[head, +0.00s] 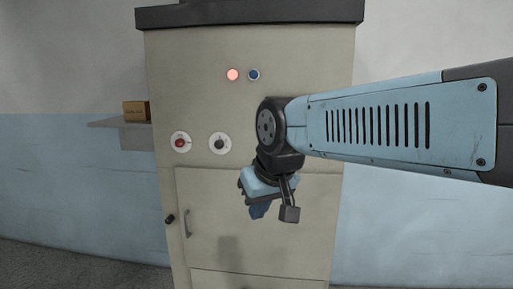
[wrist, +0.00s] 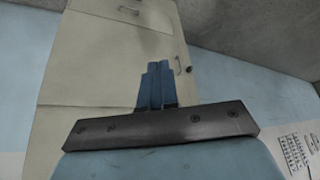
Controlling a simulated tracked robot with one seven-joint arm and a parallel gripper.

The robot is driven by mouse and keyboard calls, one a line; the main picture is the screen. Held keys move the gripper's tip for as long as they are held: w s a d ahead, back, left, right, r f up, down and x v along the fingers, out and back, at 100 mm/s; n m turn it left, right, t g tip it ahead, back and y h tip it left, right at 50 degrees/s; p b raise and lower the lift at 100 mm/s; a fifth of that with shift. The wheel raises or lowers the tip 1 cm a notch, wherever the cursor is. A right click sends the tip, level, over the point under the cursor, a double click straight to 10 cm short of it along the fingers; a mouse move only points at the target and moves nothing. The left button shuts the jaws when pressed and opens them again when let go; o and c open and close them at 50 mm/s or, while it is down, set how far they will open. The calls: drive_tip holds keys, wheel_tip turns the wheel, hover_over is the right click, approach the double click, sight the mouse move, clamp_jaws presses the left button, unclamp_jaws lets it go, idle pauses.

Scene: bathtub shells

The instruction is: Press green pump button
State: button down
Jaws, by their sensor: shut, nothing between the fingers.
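A beige control cabinet (head: 250,55) stands in front of me in the head view. Its face carries a red button (head: 180,142) and a black knob (head: 219,143), each on a round white plate. No green button shows in either view; my arm covers part of the panel to the right of the knob. My gripper (head: 258,212) hangs in front of the cabinet door, below the controls. In the wrist view its blue fingers (wrist: 157,68) are together and empty, with the cabinet beyond them.
A lit pinkish lamp (head: 232,74) and a blue lamp (head: 254,74) sit higher on the panel. The cabinet door has a handle (head: 187,223). A cardboard box (head: 136,111) rests on a wall shelf (head: 120,124) at left. A marked white sheet (wrist: 297,153) shows at lower right in the wrist view.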

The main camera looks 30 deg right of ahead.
drive_tip(key=w+r+m+t+y, duration=0.25)
drive_tip(key=w+m+y, duration=0.25)
drive_tip(key=w+m, duration=0.75)
drive_tip(key=w+d+f+m+t+h, duration=0.2)
drive_tip(key=w+d+m+t, duration=0.3)
drive_tip(key=w+d, duration=1.1)
drive_tip(key=d+m+h, duration=0.1)
drive_tip(key=d+m, duration=0.1)
drive_tip(key=m, duration=0.1)
drive_tip(key=shift+d+f+h, duration=0.2)
drive_tip(key=shift+d+h, duration=0.05)
drive_tip(key=shift+h, duration=0.15)
drive_tip(key=shift+w, duration=0.1)
drive_tip(key=w+d, duration=0.5)
drive_tip(key=w, duration=0.2)
drive_tip(key=shift+w, duration=0.25)
drive_tip(key=shift+w+d, duration=0.2)
